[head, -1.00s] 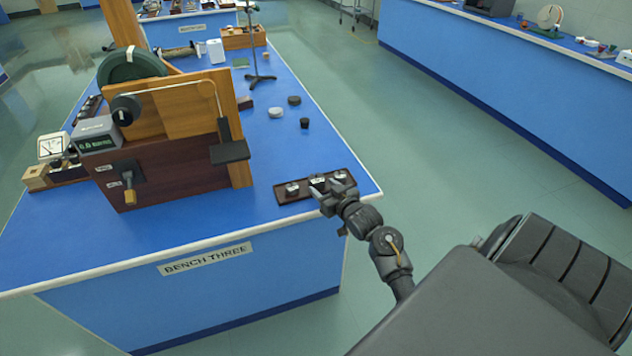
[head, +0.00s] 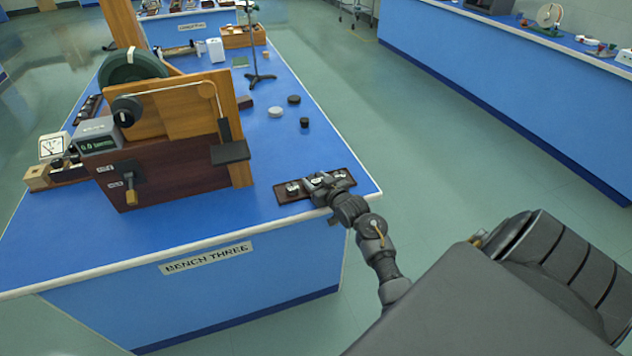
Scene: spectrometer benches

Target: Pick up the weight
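A dark wooden tray (head: 284,200) lies at the front right corner of the blue bench. Small metal weights sit in it: a left one (head: 292,188), a right one (head: 340,176), and one in the middle partly covered by my gripper. My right gripper (head: 317,183) is at the tray's middle, low over the middle weight. Its fingers are small and dark here, and I cannot tell whether they are apart or closed on the weight. My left gripper is not in view.
A wooden apparatus with a brown front panel (head: 165,180) and a black hanging plate (head: 230,153) stands left of the tray. Small round pieces (head: 276,112) and a stand (head: 257,77) are behind. The bench surface between them and the tray is clear.

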